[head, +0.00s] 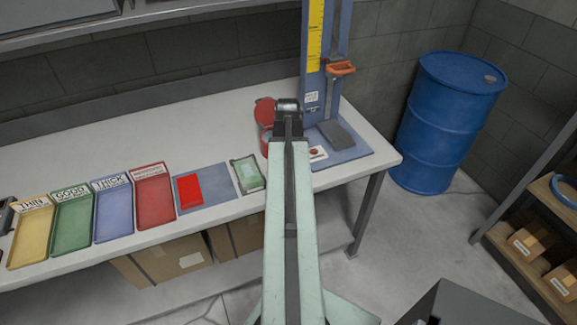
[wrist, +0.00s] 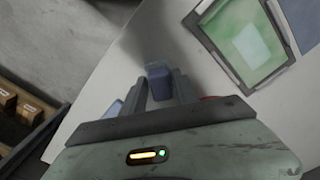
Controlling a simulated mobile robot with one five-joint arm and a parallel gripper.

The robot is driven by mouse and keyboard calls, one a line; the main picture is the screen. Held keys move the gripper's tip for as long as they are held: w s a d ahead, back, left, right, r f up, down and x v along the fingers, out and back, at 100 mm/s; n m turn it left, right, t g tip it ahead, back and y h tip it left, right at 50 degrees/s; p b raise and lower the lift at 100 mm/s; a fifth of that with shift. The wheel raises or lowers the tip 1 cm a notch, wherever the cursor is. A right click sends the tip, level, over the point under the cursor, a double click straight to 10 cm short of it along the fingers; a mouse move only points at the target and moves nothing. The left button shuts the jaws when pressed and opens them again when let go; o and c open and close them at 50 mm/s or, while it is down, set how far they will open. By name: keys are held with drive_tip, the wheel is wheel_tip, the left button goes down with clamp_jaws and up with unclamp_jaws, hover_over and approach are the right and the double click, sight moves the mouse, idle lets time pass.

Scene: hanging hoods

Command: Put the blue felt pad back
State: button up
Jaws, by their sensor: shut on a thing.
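My gripper (wrist: 160,88) is shut on a small blue piece, which I take for the blue felt pad (wrist: 158,71). In the wrist view it sticks out between the two grey fingers, above the white bench top. In the head view my arm reaches over the bench and hides the fingers and the pad. An open red round tin (head: 264,110) stands beside my arm's end, partly hidden.
Yellow (head: 32,243), green (head: 73,228), blue (head: 113,216) and red (head: 154,204) labelled trays line the bench's left. A grey-blue mat (head: 217,191) bears a red square (head: 189,190). A blue measuring stand (head: 313,80) rises close right of my arm. A blue barrel (head: 447,125) stands beyond the bench.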

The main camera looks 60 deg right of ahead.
drive_tip(key=shift+f, duration=0.25)
drive_tip(key=o, duration=1.3)
drive_tip(key=shift+r, duration=0.15)
